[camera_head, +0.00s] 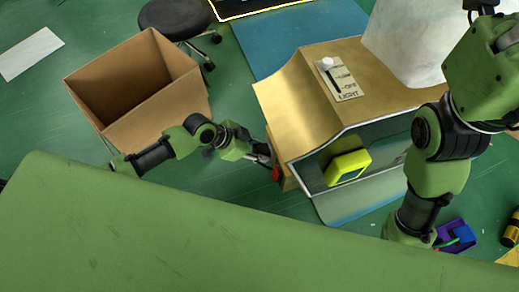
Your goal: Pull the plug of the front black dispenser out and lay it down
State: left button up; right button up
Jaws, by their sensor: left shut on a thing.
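My left gripper (263,157) reaches in from the left to the left side of a gold-topped box (322,77). It is shut on a small red piece (276,174) beside that side wall. The piece is too small to tell whether it is the plug, or whether it is in a socket or free. I cannot make out a black dispenser. My right arm rises at the right, and its gripper is out of view.
The box has a light switch plate (341,80) on top and a yellow block (347,166) in its open front. An open cardboard box (150,85) and a black stool (175,17) stand at the left. A purple tray (458,237) lies at the lower right.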

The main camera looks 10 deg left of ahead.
pick_arm(q)
jog(key=shift+a, duration=0.1)
dwell(0.6)
jog(key=shift+s+a+p, duration=0.35)
jog(key=shift+s+a, duration=0.2)
jog(key=shift+a, duration=0.25)
jog(key=shift+s+a+p, duration=0.3)
jog(key=shift+s+a, duration=0.25)
jog(key=shift+a, duration=0.25)
jog(key=o, duration=0.6)
jog(key=c, duration=0.5)
jog(key=shift+o, duration=0.2)
